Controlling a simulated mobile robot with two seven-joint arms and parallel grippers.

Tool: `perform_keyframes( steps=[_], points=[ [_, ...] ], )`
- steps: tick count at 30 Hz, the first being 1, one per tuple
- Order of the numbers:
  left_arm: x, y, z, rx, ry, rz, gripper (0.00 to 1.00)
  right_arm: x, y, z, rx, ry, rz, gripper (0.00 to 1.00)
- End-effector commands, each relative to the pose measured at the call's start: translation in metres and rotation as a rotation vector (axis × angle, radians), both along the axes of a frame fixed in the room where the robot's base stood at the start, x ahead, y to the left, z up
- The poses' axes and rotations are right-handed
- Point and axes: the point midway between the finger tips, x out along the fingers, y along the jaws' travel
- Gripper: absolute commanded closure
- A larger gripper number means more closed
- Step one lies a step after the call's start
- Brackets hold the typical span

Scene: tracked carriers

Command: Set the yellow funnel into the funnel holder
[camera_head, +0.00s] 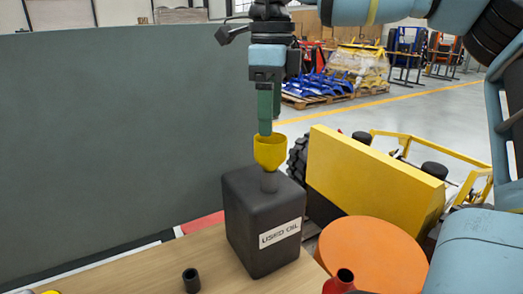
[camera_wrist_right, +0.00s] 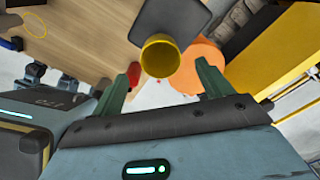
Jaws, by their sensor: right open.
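The yellow funnel (camera_head: 270,152) stands upright, wide end up, in the neck of the black can labelled USED OIL (camera_head: 262,215). In the right wrist view the funnel's round mouth (camera_wrist_right: 160,56) shows between the fingers. My right gripper (camera_head: 266,131) points down just above the funnel's rim, open and empty, with a green finger on either side in the wrist view (camera_wrist_right: 169,66). A short black open cylinder (camera_head: 191,280) stands on the table left of the can; it may be the funnel holder, but I cannot be sure. My left gripper does not show.
The wooden table (camera_head: 150,270) has bare room left of the can. A dark grey panel (camera_head: 110,130) stands behind it. A red spouted container (camera_head: 340,281) and an orange round top (camera_head: 372,255) are at right, with a yellow machine (camera_head: 370,180) beyond.

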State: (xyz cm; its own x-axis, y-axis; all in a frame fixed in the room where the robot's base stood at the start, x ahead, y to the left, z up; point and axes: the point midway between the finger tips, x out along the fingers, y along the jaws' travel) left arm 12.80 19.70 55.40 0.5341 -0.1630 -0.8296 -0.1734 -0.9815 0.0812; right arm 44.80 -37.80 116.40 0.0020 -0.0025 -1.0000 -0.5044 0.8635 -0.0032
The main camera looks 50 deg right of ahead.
Motion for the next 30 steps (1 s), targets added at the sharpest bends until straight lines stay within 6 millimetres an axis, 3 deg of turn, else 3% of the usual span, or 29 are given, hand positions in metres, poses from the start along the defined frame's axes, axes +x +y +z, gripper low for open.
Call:
perform_keyframes(
  steps=[6, 14, 24, 30],
  points=[
    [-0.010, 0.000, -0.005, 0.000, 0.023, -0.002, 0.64, 0.000, -0.001, -0.019, 0.001, 0.004, -0.001, 0.22],
    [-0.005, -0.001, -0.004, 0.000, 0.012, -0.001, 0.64, 0.000, 0.000, -0.030, 0.002, 0.002, -0.001, 0.22],
    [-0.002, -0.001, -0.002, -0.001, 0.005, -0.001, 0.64, 0.000, -0.001, -0.072, 0.003, 0.003, -0.001, 0.22],
    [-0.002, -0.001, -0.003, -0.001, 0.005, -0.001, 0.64, 0.000, -0.001, -0.079, 0.003, 0.001, -0.002, 0.22]
  ],
)
